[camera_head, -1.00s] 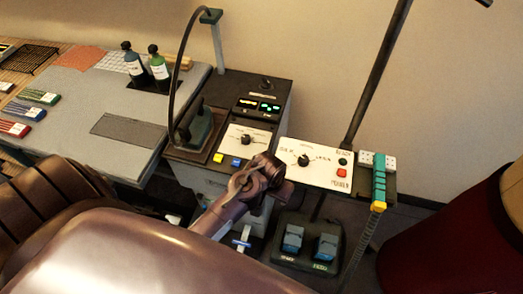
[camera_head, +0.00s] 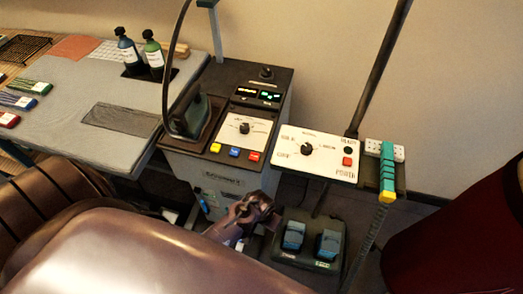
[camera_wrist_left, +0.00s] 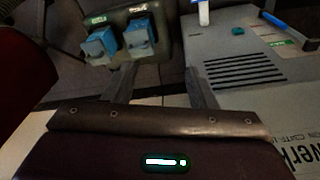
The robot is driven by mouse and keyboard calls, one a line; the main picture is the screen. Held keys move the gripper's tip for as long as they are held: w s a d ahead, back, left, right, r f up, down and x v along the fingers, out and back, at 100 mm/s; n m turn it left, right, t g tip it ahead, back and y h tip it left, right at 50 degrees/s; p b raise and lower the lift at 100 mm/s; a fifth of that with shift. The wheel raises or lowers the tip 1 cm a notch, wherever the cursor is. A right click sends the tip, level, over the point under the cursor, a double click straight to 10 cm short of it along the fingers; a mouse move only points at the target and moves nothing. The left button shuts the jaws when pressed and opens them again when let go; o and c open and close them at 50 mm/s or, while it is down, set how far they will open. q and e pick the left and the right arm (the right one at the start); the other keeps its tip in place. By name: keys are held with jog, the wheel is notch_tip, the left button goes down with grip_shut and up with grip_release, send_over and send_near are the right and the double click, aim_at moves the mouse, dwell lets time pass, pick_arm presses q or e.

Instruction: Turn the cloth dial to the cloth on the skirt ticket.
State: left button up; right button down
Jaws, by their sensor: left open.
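Two panels carry black dials. One dial (camera_head: 244,128) is on the iron station's white face; the other dial (camera_head: 307,149) is on the white panel to its right, with words around it too small to read surely. I cannot tell which is the cloth dial, and I cannot make out a skirt ticket. My left arm reaches in low, in front of the station and below both dials. In the left wrist view my left gripper (camera_wrist_left: 161,72) is open and empty, its fingers apart above the floor between the pedals and the vented cabinet.
Blue pedals (camera_head: 294,236) stand on a dark base below the panel. An iron (camera_head: 190,115) rests beside the station's face. A teal strip (camera_head: 387,167) edges the panel's right. Two bottles (camera_head: 153,58) stand on the grey board (camera_head: 60,90). A dark red form (camera_head: 460,235) is at right.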

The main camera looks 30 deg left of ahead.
pick_arm(q)
notch_tip(320, 180, down, 6)
jog(key=s+b, duration=0.1)
jog(key=s, duration=0.1)
jog(key=shift+s+a+r, duration=0.15)
dwell(0.4)
jog(key=s+a+f+m, duration=0.1)
jog(key=s+a+f, duration=0.1)
jog(key=s+f, duration=0.6)
jog(key=s+a+f+m, duration=0.1)
jog(key=s+a+f, duration=0.1)
jog(key=s+f, duration=0.7)
jog(key=s, duration=0.7)
jog(key=shift+a+g+b, duration=0.3)
jog(key=shift+a, duration=0.05)
jog(key=shift+c, duration=0.3)
dwell(1.9)
